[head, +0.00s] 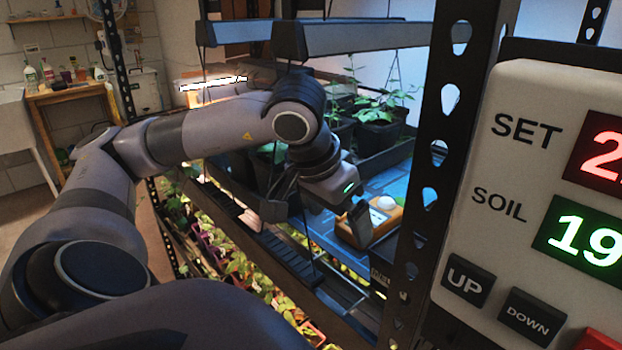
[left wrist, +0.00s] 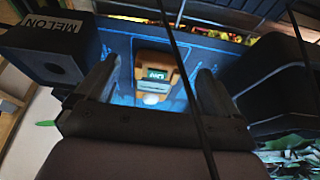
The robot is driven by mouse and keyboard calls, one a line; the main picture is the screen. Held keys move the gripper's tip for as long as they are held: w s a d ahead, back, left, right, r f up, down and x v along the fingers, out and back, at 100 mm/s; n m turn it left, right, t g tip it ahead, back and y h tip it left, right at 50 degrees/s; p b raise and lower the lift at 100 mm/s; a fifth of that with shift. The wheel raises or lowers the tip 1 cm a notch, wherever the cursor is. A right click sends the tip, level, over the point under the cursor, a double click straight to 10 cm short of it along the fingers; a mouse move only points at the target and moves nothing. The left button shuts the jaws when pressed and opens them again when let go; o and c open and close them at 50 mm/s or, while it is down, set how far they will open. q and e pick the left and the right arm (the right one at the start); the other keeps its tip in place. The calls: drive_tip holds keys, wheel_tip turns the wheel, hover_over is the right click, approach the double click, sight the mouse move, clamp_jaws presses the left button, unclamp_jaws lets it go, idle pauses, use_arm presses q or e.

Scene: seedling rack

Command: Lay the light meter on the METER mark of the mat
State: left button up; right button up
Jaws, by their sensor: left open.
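The light meter (head: 386,222) is an orange box with a white dome, lying on a blue-lit surface at the right end of the shelf. In the left wrist view the meter (left wrist: 154,72) shows a small lit display, with its dome toward my palm. My left gripper (head: 350,210) is right at the meter. In the left wrist view its open fingers (left wrist: 157,80) stand on either side of the meter, with gaps visible. The blue surface (left wrist: 118,86) has faint lines and may be the mat. I cannot read a METER mark. My right gripper is not in view.
Dark pots with seedlings (head: 380,125) stand behind the gripper. A black block labelled MELON (left wrist: 42,48) and a dark pot (left wrist: 268,80) flank the fingers. Thin hanging cords, a black rack post (head: 455,130) and a control panel (head: 520,215) are close by.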

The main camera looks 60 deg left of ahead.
use_arm(q)
drive_tip(key=shift+s+d+b, duration=0.15)
drive_tip(key=shift+s+b, duration=0.3)
drive_tip(key=shift+s, duration=0.9)
drive_tip(key=shift+s+d+b, duration=0.15)
drive_tip(key=shift+s+b, duration=0.25)
drive_tip(key=shift+s, duration=0.9)
